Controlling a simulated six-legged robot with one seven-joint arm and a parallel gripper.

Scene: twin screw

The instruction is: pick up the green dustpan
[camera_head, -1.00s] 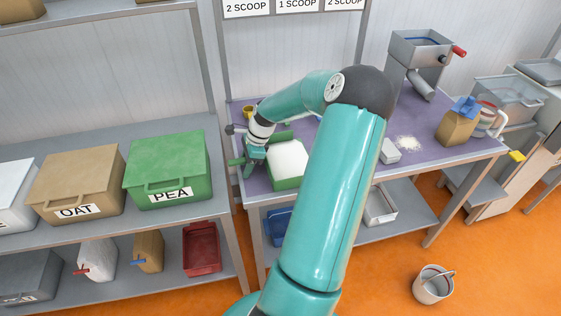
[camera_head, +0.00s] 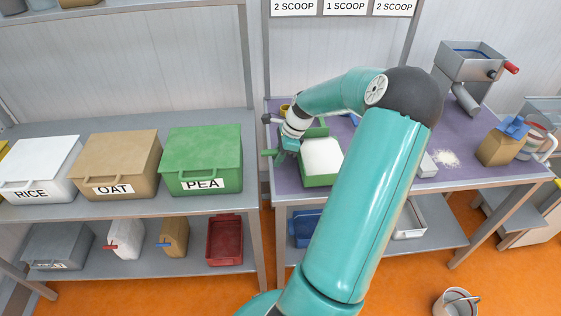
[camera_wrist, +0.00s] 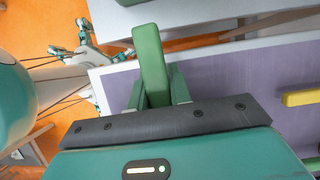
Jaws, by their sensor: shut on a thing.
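The green dustpan (camera_head: 318,180) is at the left end of the purple-topped table, with a white mass inside its green walls. Its handle (camera_head: 268,153) sticks out to the left past my gripper (camera_head: 286,148). In the wrist view the green handle (camera_wrist: 150,55) stands between my two fingers (camera_wrist: 157,90), and my gripper is shut on it. The pan part is hidden in the wrist view. Whether the dustpan touches the table top or is slightly above it, I cannot tell.
A shelf at left bears the green PEA bin (camera_head: 203,155) and the OAT bin (camera_head: 113,160). A bucket (camera_head: 457,303) stands on the orange floor.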

